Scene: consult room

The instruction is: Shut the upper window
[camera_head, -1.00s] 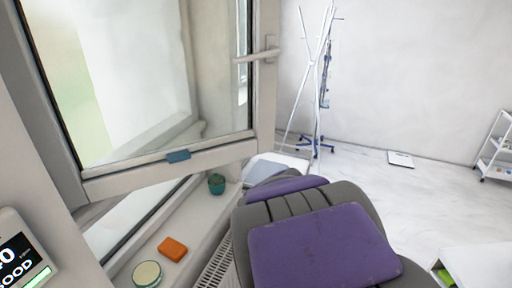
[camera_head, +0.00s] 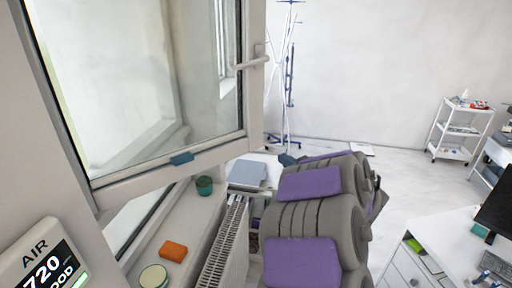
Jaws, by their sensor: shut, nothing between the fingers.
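The window sash (camera_head: 152,177) stands swung open into the room and fills the upper left of the head view. Its pale frame holds a clear pane (camera_head: 120,80). Its lever handle (camera_head: 252,64) is on the right-hand upright and points left. The window opening shows below and behind the sash, over the sill (camera_head: 195,215). My gripper is not in view, and nothing is seen touching the sash or handle.
On the sill are a teal pot (camera_head: 204,186), an orange block (camera_head: 173,250) and a round tin (camera_head: 153,277). An air monitor (camera_head: 45,262) is at lower left. A radiator (camera_head: 222,245) and a grey-purple padded chair (camera_head: 345,225) fill the lower middle. Open floor (camera_head: 405,175) lies beyond.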

